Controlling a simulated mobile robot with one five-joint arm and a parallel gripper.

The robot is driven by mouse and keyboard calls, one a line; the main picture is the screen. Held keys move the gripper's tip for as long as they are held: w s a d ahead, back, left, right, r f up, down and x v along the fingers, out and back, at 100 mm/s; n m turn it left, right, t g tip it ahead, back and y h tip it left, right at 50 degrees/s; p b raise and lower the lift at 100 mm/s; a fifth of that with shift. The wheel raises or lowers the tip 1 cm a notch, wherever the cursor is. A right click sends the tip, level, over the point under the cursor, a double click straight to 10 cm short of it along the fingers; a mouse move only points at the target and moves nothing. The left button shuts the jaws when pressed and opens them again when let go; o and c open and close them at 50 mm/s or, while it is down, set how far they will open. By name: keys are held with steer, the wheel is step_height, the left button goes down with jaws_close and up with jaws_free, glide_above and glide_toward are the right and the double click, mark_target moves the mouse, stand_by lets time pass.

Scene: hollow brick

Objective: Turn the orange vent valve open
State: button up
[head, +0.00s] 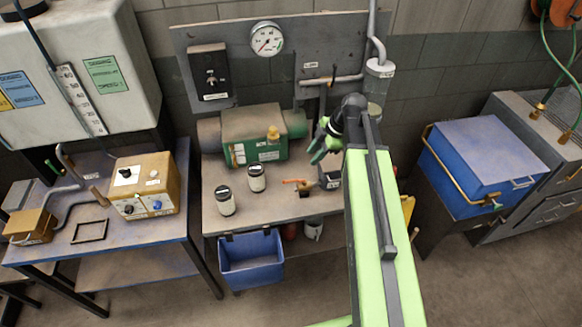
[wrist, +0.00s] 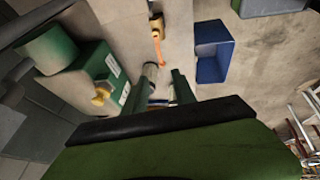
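The orange vent valve (head: 296,181) sits on the workbench near its front, to the right of two dark-capped bottles. Its orange handle points left. In the wrist view the orange handle (wrist: 158,48) runs down from a brass-coloured body. My gripper (head: 320,150) hangs above the bench, behind and above the valve and apart from it. In the wrist view the fingers of my gripper (wrist: 162,82) are spread, with no valve part between them. A grey cylindrical thing shows near the fingertips there.
A green machine (head: 254,137) stands at the back of the bench, left of my gripper. The bottles (head: 225,200) (head: 256,178) stand left of the valve. A blue bin (head: 251,262) hangs at the front edge. A pipe and a gauge (head: 267,39) are on the back panel.

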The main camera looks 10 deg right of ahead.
mark_target(292, 181)
steer(key=b+x, duration=1.5)
steer(key=x, duration=0.1)
steer(key=shift+w+a+f+b, duration=0.1)
steer(key=shift+a+f+b, duration=0.15)
steer(key=shift+a+b, duration=0.1)
steer(key=shift+d, duration=0.1)
jaws_close()
stand_by(0.6)
